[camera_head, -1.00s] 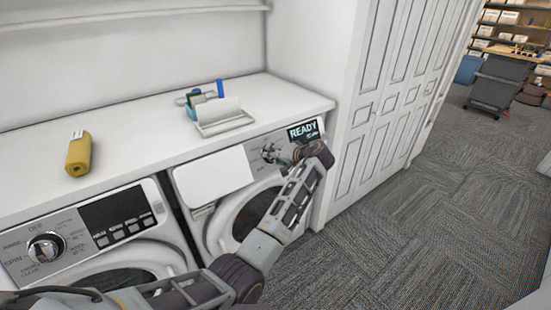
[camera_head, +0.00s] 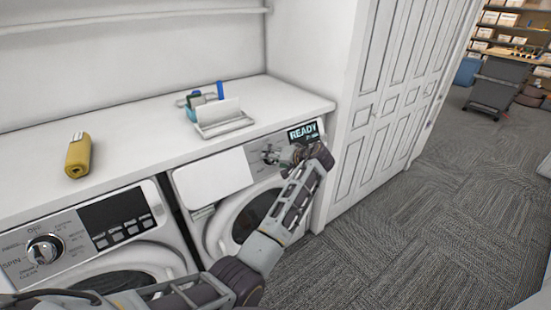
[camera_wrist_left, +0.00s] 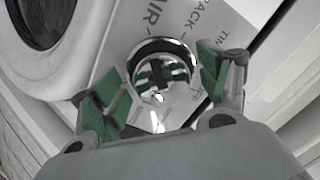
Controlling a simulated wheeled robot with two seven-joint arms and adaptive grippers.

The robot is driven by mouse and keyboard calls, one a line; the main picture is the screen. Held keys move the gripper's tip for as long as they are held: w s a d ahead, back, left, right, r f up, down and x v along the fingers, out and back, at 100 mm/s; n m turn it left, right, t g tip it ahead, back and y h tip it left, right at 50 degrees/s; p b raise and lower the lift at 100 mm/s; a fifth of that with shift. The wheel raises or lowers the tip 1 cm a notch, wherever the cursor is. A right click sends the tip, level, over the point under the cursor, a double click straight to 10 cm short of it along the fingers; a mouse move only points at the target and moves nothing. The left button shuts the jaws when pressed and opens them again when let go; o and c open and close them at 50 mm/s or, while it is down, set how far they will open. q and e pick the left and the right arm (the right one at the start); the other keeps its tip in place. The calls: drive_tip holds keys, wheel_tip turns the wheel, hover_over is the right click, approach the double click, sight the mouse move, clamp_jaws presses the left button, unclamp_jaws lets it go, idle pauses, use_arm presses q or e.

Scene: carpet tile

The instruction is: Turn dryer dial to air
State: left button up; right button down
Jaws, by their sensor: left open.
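The dryer (camera_head: 240,215) is the right-hand machine, with a lit READY display (camera_head: 303,132) on its panel. Its round shiny dial (camera_head: 267,155) is partly hidden by my left gripper (camera_head: 277,156) in the head view. In the left wrist view the chrome dial (camera_wrist_left: 160,66) lies between the green fingertips of my left gripper (camera_wrist_left: 160,84). The fingers are spread, one on each side of the dial; I cannot tell if they touch it. Labels including AIR, RACK and TIME show around it. Where the dial points is unclear. My right gripper is out of view.
A washer (camera_head: 95,240) with its own dial stands at the left. The white counter (camera_head: 140,145) above holds a yellow rolled item (camera_head: 78,155) and a white organizer (camera_head: 222,120). White folding doors (camera_head: 390,95) stand to the right, with open carpet (camera_head: 440,205) beyond.

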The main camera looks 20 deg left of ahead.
use_arm(q)
drive_tip(key=shift+r, duration=0.15)
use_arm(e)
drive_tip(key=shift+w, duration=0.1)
use_arm(q)
drive_tip(key=shift+r, duration=4.85)
wheel_tip(320, 180, up, 10)
drive_tip(key=p, duration=1)
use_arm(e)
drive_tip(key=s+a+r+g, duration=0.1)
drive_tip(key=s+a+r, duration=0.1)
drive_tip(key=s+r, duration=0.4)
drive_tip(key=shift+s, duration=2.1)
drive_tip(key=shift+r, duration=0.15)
